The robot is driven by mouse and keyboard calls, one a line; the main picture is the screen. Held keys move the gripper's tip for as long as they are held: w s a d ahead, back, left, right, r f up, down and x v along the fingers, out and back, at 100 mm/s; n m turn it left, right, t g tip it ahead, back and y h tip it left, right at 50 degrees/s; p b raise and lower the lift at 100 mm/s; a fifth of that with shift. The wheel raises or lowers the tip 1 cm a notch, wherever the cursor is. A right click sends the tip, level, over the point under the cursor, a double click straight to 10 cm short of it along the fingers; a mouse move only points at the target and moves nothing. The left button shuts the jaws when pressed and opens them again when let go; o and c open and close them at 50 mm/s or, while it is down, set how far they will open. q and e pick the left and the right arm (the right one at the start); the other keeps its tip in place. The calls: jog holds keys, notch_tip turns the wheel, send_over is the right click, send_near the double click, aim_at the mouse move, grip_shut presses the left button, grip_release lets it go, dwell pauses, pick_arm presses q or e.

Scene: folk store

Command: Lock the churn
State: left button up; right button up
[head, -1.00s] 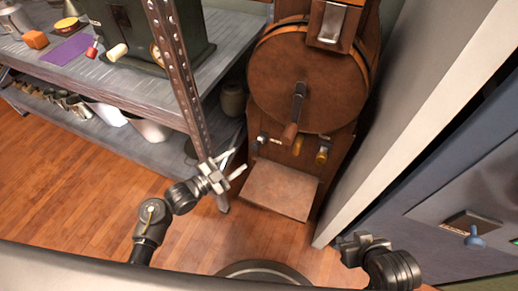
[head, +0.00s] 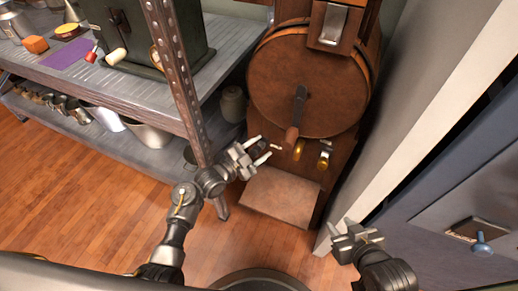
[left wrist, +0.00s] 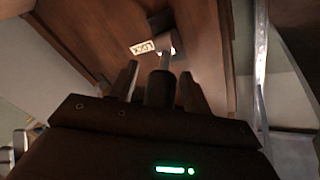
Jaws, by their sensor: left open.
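The churn (head: 305,85) is a round wooden drum with a dark crank (head: 296,115) on its front, on a wooden stand. Low on the stand are a brass-gripped lever (head: 299,149) and another brass-coloured one (head: 324,158). My left gripper (head: 268,150) is open at the left of that row and hides the leftmost lever in the head view. In the left wrist view, a dark cylindrical handle (left wrist: 160,88) on a metal shaft lies between my left fingers, below a small label (left wrist: 142,47). I cannot tell if they touch. My right gripper (head: 357,237) is at lower right, jaws unclear.
A metal shelf (head: 110,85) with a green box (head: 150,30) and small items stands at left; its post is close to my left arm. A pale wall edge (head: 420,110) and a blue-grey cabinet (head: 470,190) are at right. A board (head: 280,196) lies below the levers.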

pick_arm(q)
grip_shut()
dwell(0.4)
pick_arm(e)
jog(key=shift+w, duration=0.1)
